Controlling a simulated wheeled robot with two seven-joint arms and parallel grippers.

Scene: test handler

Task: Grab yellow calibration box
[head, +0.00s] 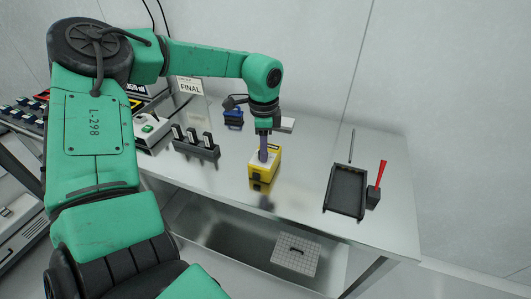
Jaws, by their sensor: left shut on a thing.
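The yellow calibration box (266,168) is on the metal table, near the middle of the head view. It has a light top face and dark markings on its front. My left gripper (264,153) points straight down at the top of the box and is shut on it. The fingertips partly hide the top of the box. I cannot tell whether the box touches the table or is slightly raised. My right gripper is not in view.
A black tray (346,192) and a holder with a red-handled tool (373,197) are on the right of the table (310,150). A dark rack (196,149) stands to the left, and a blue item (233,117) behind. The table's front edge is close to the box.

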